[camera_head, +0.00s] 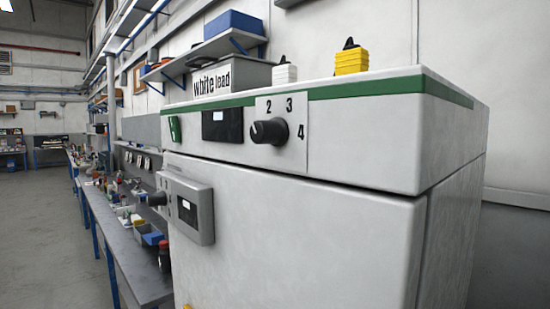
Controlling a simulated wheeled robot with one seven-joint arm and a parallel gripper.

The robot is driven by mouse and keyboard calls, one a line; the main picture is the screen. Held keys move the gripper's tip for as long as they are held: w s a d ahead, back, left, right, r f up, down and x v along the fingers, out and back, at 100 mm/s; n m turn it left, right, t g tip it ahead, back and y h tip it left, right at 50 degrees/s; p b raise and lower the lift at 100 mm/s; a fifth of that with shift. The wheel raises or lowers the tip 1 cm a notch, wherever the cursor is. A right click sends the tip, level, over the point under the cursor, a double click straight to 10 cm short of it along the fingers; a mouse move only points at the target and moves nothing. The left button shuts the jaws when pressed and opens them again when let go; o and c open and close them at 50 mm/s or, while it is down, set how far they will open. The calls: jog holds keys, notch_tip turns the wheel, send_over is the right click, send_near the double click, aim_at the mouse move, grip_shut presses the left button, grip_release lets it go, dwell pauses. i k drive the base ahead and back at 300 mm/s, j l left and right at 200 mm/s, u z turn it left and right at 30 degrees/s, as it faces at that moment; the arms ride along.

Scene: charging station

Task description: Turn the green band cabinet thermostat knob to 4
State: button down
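The green band cabinet (330,210) is a white cabinet that fills the middle and right of the view. A green band (385,88) runs along its top edge. The dark thermostat knob (268,131) sits on a light grey plate on the upper front. The numbers 2, 3 and 4 show around it, with 2 above, 3 at upper right and 4 at right. A small light mark seems to show on the knob's left side, but I cannot tell its setting surely. My gripper is not in view.
A small dark display (222,125) is left of the thermostat. Yellow and white stacked pieces stand on top. A cluttered workbench (130,255) runs along the left; floor (45,230) beyond is open.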

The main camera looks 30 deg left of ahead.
aim_at(275, 132)
jog(key=j+u, duration=0.2)
jog(key=u, duration=0.15)
jog(key=k+j+u, duration=0.1)
jog(key=j+u, duration=0.4)
jog(key=u, duration=0.15)
